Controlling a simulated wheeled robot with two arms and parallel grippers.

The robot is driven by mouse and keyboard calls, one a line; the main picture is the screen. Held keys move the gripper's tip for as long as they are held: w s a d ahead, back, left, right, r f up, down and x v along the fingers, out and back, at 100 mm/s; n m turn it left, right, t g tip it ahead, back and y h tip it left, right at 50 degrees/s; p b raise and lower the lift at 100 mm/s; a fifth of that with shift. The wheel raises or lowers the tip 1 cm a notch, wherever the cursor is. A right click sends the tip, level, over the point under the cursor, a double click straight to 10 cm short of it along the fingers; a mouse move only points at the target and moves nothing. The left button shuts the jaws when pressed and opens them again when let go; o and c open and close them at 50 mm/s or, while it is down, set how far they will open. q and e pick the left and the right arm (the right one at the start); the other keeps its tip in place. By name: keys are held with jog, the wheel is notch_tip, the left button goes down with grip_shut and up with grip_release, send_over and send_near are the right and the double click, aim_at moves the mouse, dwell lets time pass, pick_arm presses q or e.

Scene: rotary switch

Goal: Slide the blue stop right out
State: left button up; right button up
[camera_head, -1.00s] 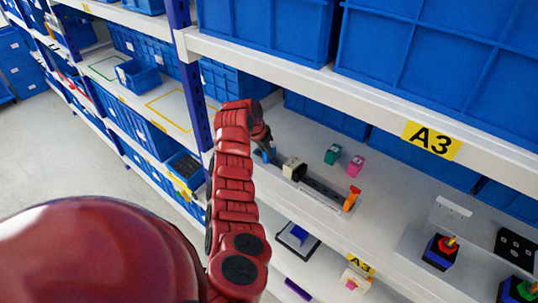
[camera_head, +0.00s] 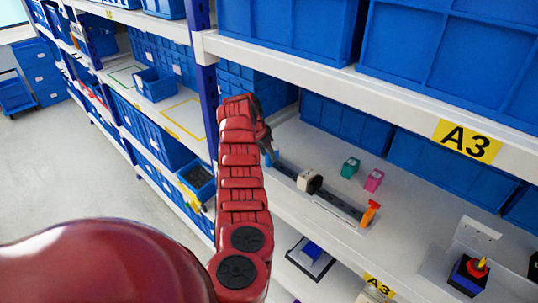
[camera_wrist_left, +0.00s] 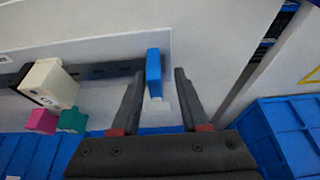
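The blue stop (camera_head: 273,158) is at the left end of a dark slotted rail (camera_head: 338,204) on the shelf. A cream block with a dark face (camera_head: 309,181) sits on the rail, and an orange stop (camera_head: 370,213) is at its right end. My left gripper (camera_head: 269,146) is at the blue stop and partly hides it. In the left wrist view the open fingers (camera_wrist_left: 160,76) stand either side of the upright blue stop (camera_wrist_left: 154,70), which lies closer to the left-hand finger. Gaps show on both sides. My right gripper is not in view.
A green block (camera_head: 350,167) and a pink block (camera_head: 374,180) stand behind the rail. Blue bins (camera_head: 345,121) line the shelf's back. A blue upright (camera_head: 206,110) is close left of my arm. An upper shelf (camera_head: 330,85) overhangs.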

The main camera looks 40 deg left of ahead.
pick_arm(q)
jog(key=shift+d, duration=0.1)
jog(key=shift+r+b, duration=0.4)
jog(key=b+v, duration=0.2)
jog(key=v, duration=0.4)
jog(key=shift+s+r+b, duration=0.25)
jog(key=shift+r+b, duration=0.05)
